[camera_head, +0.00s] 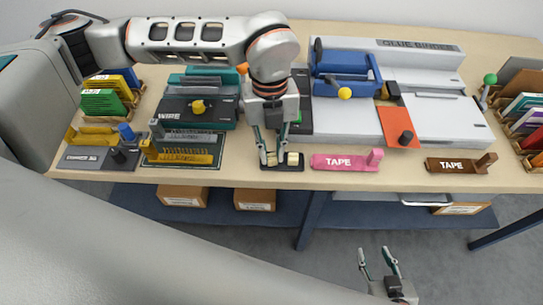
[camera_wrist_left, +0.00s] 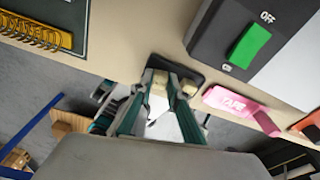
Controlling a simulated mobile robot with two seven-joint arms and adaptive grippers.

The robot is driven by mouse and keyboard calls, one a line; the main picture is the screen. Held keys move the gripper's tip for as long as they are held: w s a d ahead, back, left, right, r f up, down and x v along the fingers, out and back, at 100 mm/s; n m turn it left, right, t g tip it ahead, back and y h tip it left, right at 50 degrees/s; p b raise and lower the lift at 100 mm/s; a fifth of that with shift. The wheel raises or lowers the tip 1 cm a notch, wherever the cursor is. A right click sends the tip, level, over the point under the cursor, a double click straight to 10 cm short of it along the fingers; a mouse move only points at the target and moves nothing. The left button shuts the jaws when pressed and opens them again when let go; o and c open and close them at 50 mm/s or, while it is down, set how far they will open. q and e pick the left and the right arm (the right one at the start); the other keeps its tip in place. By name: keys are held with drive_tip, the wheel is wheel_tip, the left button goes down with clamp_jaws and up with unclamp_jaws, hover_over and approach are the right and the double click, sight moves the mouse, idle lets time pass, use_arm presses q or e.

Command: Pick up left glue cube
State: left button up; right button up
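The left glue cube (camera_head: 272,159), small and cream-coloured, sits in a small black holder (camera_head: 291,168) at the table's front edge. A second cream cube (camera_head: 293,158) sits to its right in the same holder. My left gripper (camera_head: 272,154) points down with its fingers apart, one on each side of the left cube. Contact with the cube cannot be made out. In the left wrist view, the left cube (camera_wrist_left: 159,90) shows between the fingertips, and the other cube (camera_wrist_left: 190,88) is right of the right finger. My right gripper (camera_head: 378,257) is open and empty, low in front of the table.
A pink tape dispenser (camera_head: 335,162) stands just right of the holder, and a brown one (camera_head: 455,165) further right. A wire binder (camera_head: 198,105) and yellow coils (camera_head: 182,155) are on the left. The large white glue binder (camera_head: 430,110) fills the back right.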

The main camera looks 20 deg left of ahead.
sight(272, 155)
use_arm(q)
drive_tip(key=shift+r, duration=0.15)
wheel_tip(272, 155, up, 20)
use_arm(e)
drive_tip(key=shift+w+r, duration=0.1)
drive_tip(key=shift+r, duration=0.15)
idle(0.3)
idle(0.9)
